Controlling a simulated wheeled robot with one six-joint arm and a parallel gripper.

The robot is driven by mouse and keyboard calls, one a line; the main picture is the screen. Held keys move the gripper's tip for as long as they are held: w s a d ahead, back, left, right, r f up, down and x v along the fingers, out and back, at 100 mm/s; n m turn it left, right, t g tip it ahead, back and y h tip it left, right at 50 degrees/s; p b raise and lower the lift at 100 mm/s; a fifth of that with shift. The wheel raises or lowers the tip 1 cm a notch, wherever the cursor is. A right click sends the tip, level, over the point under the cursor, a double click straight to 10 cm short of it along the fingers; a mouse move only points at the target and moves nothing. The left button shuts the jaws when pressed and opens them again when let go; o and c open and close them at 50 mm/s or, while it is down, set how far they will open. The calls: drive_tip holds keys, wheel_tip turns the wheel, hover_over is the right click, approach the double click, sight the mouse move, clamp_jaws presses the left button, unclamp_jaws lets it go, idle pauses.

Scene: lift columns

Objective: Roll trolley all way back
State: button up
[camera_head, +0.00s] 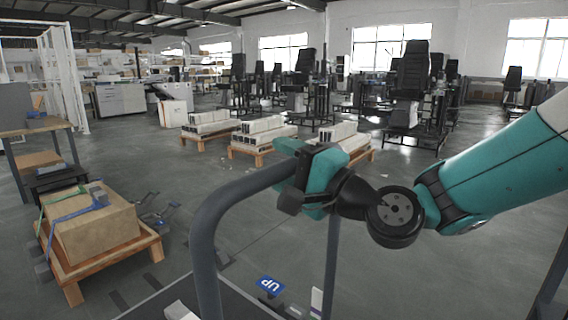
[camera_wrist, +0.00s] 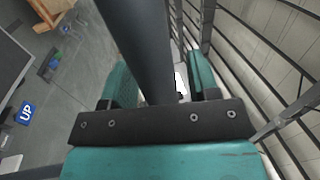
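The trolley's grey tubular handle (camera_head: 206,235) rises in the lower middle of the head view, with a bent corner and a top bar running right to my gripper (camera_head: 303,178). In the wrist view the handle bar (camera_wrist: 143,40) passes between the two teal fingers of my gripper (camera_wrist: 160,68). The fingers stand apart on either side of the bar, with a visible gap at least on the right. Contact with the bar is not visible. The lower part of the trolley is mostly cut off by the head view's bottom edge.
A strapped cardboard box (camera_head: 95,228) sits on a wooden pallet (camera_head: 82,273) at the left. A blue UP sign (camera_head: 271,286) lies low in view. Low pallets with white blocks (camera_head: 262,134) and black chairs (camera_head: 412,75) stand farther back. Grey floor between them is open.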

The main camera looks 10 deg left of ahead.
drive_tip(key=b+v, duration=1)
drive_tip(key=v, duration=0.7)
drive_tip(key=shift+d, duration=0.2)
drive_tip(key=shift+s, duration=0.1)
